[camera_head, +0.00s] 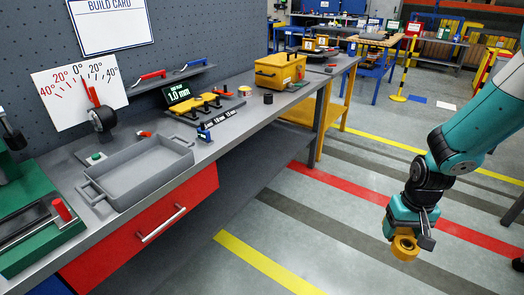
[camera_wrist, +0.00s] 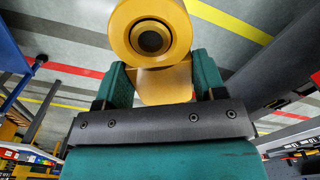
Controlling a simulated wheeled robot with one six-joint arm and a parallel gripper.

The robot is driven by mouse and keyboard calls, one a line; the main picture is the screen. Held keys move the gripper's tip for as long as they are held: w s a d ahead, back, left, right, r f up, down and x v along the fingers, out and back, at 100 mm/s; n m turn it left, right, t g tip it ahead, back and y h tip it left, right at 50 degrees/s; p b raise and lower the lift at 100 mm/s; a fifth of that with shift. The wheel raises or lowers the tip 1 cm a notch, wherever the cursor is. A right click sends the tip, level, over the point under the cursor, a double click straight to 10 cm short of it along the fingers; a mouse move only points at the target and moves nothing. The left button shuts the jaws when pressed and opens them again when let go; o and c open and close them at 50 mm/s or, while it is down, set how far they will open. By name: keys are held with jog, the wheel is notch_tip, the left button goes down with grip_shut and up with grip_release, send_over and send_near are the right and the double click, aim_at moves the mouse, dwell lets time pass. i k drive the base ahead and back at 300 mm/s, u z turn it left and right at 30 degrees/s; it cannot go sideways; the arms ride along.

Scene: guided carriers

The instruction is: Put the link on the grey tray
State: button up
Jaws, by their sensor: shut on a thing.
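My gripper (camera_head: 408,228) is at the right of the head view, out over the floor and apart from the workbench. It is shut on a yellow link (camera_head: 405,248), which has a ring-shaped end with a dark hole. In the wrist view the link (camera_wrist: 160,80) sits between the two teal fingers (camera_wrist: 162,85), its ring end sticking out beyond them. The grey tray (camera_head: 130,185) lies on the workbench at the left of the head view. It has raised walls and handles at its ends, and it looks empty.
A green fixture with a red handle (camera_head: 62,210) stands left of the tray. Behind it are a dial with a lever (camera_head: 100,115) and yellow racks with black pegs (camera_head: 205,107). A yellow toolbox (camera_head: 280,70) stands farther along the bench (camera_head: 255,125). The floor between bench and arm is clear.

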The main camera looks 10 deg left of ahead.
aim_at(143, 172)
jog(key=u, duration=0.7)
jog(key=i, duration=0.55)
jog(key=u, duration=0.6)
